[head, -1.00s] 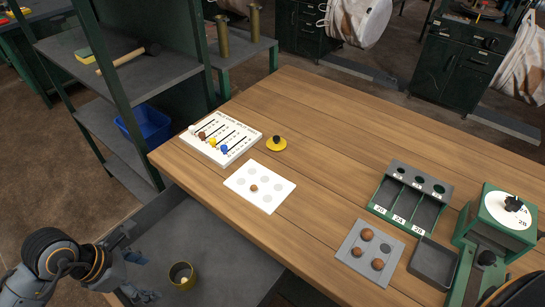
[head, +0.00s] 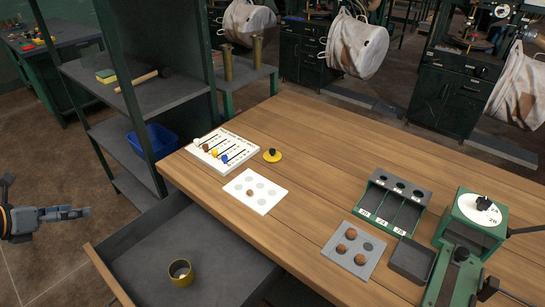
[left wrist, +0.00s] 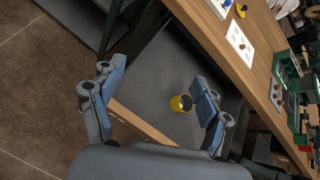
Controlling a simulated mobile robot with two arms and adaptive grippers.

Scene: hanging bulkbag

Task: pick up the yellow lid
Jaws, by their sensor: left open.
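The yellow lid (head: 272,156) with a black knob lies flat on the wooden table, right of the white peg board. It also shows at the top edge of the left wrist view (left wrist: 240,11). A yellow cylindrical pot (head: 180,273) stands upright in the open grey drawer below; it also shows in the left wrist view (left wrist: 181,104). My left gripper (head: 80,212) is at the far left, outside the drawer and well away from the lid. In the left wrist view its blue-padded fingers (left wrist: 155,80) are wide apart with nothing between them. My right gripper is not seen.
The white peg board (head: 222,148) with coloured knobs and a white card (head: 255,191) lie near the lid. A green sorting box (head: 392,203), a grey tray with brown balls (head: 354,250) and a green dial device (head: 474,218) stand at right. The open drawer (head: 140,250) juts out in front.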

